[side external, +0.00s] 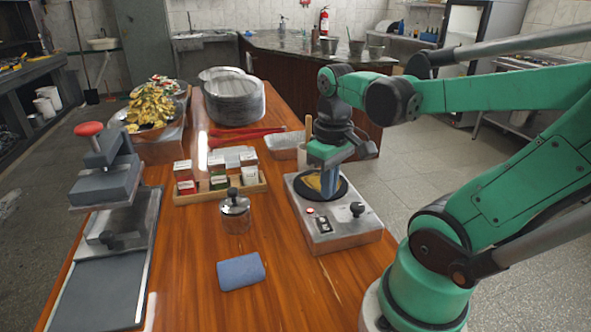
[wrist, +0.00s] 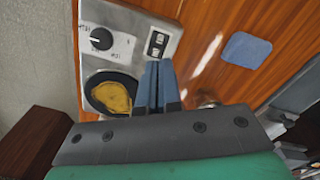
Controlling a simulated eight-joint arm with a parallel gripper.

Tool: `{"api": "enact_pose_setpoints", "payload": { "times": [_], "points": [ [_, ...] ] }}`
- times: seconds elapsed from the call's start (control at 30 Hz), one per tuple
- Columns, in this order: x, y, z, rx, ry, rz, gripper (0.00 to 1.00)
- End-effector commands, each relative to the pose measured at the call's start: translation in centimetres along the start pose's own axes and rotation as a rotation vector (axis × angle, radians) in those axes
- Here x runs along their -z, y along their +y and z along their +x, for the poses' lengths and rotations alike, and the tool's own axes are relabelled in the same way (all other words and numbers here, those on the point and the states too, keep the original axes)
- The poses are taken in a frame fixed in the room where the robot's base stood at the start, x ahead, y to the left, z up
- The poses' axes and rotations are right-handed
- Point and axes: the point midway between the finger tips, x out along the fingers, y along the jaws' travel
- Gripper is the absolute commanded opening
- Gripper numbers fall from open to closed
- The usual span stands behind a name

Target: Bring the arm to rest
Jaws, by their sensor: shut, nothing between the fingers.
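My green arm reaches in from the right in the side external view. My gripper (side external: 329,184) points down above the small hot plate (side external: 338,237), near its round black pan. Its fingers (wrist: 157,92) are shut with nothing between them in the wrist view. A flat yellow-brown piece of food (wrist: 113,96) lies in the black pan (wrist: 92,98). The gripper partly hides this food and pan in the side external view. I cannot tell the exact height of the fingertips above the plate.
A blue cloth (side external: 241,271) and a lidded glass jar (side external: 235,211) stand left of the hot plate. A grey press (side external: 107,215) stands at the left.

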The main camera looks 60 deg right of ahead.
Motion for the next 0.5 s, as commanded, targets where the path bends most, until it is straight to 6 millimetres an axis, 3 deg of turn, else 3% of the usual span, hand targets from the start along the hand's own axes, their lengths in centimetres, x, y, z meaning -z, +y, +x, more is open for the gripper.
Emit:
{"api": "enact_pose_setpoints", "payload": {
  "times": [0.27,0.37,0.5],
  "points": [
    [0.5,-0.7,0.1,-0.009,0.042,-0.023,0.0],
    [2.1,-2.9,0.2,-0.022,0.176,-0.088,0.0],
    [4.2,-7.4,-0.3,0.008,0.418,-0.188,0.0]
  ]
}}
